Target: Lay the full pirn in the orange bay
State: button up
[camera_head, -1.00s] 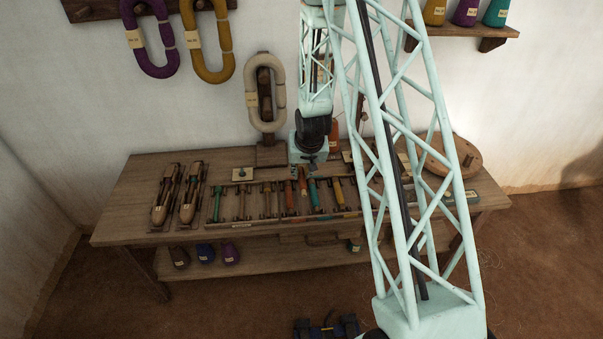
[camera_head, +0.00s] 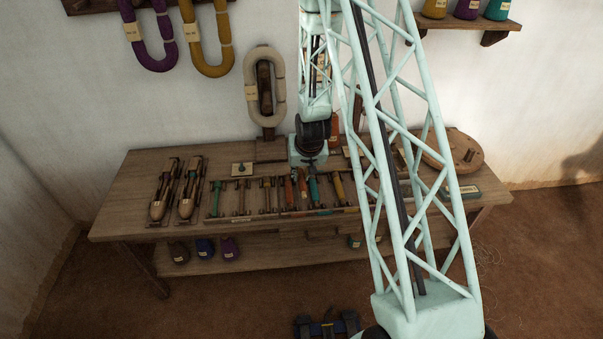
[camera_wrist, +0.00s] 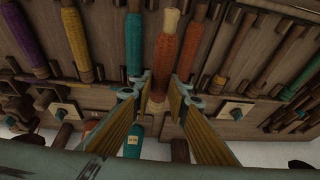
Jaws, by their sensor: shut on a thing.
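My gripper (camera_head: 308,162) is over the middle of the rack on the bench. In the wrist view my gripper (camera_wrist: 161,84) has its two fingers either side of an orange-wound pirn (camera_wrist: 163,50), shut on it. Its pale bare end points away from the fingers. In the head view this pirn (camera_head: 303,184) shows just below the gripper, among the racked pirns. I cannot tell whether it touches the rack. A second, slimmer orange-red pirn (camera_wrist: 197,48) lies beside it, and a teal pirn (camera_wrist: 135,48) on its other side. I cannot make out which bay is marked orange.
Mustard (camera_wrist: 76,40) and purple (camera_wrist: 22,42) pirns lie farther left in the wrist view; mostly bare ones (camera_wrist: 240,52) lie right. Two wooden shuttles (camera_head: 163,195) lie at the bench's left. A cream hank (camera_head: 265,90) stands behind, and a round wooden disc (camera_head: 460,150) at right.

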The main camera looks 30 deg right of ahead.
jog(key=shift+f+b, duration=1.75)
jog(key=shift+f, duration=0.95)
jog(key=o, duration=0.9)
jog(key=shift+o, duration=0.6)
jog(key=shift+o, duration=1.2)
jog(key=shift+r+p, duration=1.55)
jog(key=shift+r, duration=2.45)
